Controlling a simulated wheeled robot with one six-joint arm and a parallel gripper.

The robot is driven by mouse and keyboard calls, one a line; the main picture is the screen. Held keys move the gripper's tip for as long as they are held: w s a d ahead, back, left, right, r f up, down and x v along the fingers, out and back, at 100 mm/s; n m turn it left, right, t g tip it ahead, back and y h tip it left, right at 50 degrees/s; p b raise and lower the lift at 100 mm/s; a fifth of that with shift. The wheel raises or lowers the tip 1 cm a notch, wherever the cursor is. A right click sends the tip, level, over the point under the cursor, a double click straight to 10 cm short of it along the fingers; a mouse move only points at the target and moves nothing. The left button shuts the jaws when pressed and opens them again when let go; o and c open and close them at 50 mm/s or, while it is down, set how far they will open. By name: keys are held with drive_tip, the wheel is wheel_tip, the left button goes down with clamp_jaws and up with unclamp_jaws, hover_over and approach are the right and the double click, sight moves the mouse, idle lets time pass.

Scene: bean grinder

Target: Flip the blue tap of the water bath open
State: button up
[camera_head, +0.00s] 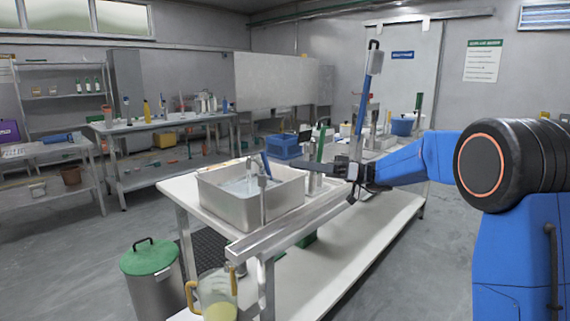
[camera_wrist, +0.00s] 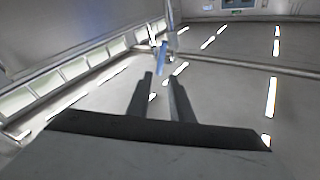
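The water bath (camera_head: 225,207) is a steel basin holding water on the near bench in the head view. A slanted blue lever (camera_head: 266,165) tops a silver post at its right rim, which I take for the blue tap. My gripper (camera_head: 352,178) is right of the basin, apart from it. In the wrist view my gripper (camera_wrist: 161,78) shows two dark fingers with a gap between them. A blurred blue piece (camera_wrist: 161,57) lies by the fingertips. A tall blue-and-grey upright (camera_head: 375,62) rises above my gripper. Whether I hold it is unclear.
A blue crate (camera_head: 283,147) is behind. A green-lidded bin (camera_head: 150,257) and a jug (camera_head: 217,300) with yellowish contents are at the front. The floor at left is clear.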

drive_tip(key=v, duration=0.9)
drive_tip(key=shift+d, duration=0.25)
drive_tip(key=shift+w+f, duration=0.1)
